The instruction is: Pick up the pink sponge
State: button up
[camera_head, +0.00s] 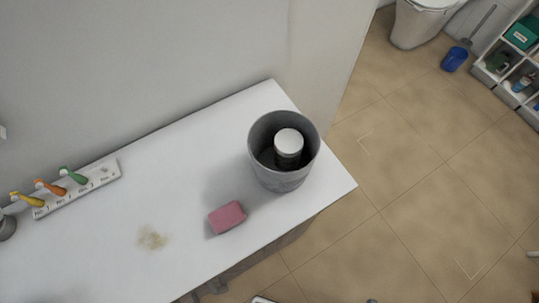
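The pink sponge (227,217) lies flat on the white countertop (120,235), near its front edge. It is a small rounded block and nothing covers it. It sits to the lower left of a grey bin and apart from it. My gripper cannot be made out in the head view.
The grey bin (283,179) stands near the counter's right end with a white-lidded jar (289,142) inside. A brownish stain (152,238) lies left of the sponge. A numbered rack (78,189) with coloured brushes stands at the back left. Tiled floor (430,190) lies open to the right.

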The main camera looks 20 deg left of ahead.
aim_at(225, 218)
jog(key=u, duration=1)
